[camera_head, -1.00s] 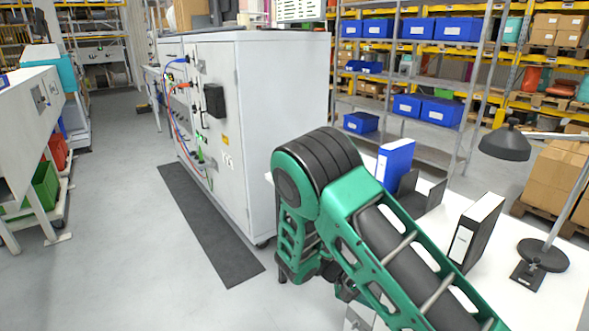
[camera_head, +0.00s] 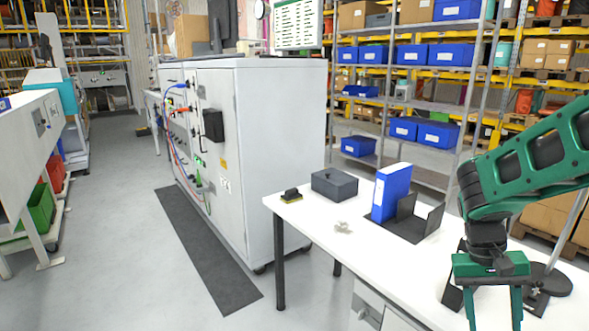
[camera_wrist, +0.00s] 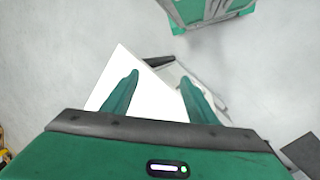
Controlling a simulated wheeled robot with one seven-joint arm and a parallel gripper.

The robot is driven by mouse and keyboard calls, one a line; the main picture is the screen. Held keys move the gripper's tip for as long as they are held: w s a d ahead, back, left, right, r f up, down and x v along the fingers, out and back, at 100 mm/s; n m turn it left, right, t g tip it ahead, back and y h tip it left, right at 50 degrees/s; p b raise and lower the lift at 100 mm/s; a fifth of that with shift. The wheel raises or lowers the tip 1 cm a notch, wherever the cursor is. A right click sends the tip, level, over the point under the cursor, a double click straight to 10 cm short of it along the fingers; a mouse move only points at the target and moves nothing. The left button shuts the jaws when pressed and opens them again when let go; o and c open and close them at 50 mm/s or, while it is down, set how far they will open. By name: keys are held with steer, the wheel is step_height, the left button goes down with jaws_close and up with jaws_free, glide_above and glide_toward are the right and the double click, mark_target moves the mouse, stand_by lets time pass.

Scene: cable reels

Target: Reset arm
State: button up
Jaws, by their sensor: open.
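My gripper (camera_head: 495,318) is at the lower right of the head view, pointing down over the right part of the white table (camera_head: 330,228). Its two green fingers are spread apart with nothing between them. In the wrist view my gripper (camera_wrist: 158,85) is also open and empty, above the table's white top (camera_wrist: 118,85) and grey floor. My green and black arm comes in from the right edge of the head view. The lower ends of the fingers are cut off by the head view's bottom edge.
A blue binder (camera_head: 391,193) stands by a black bookend (camera_head: 420,222) on the table. A grey cabinet (camera_head: 275,150) stands behind.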

steer(key=s+r+m+t+y, duration=0.1)
steer(key=s+r+t+y, duration=0.2)
steer(key=s, duration=1)
steer(key=shift+r, duration=1.2)
steer(key=shift+d, duration=0.1)
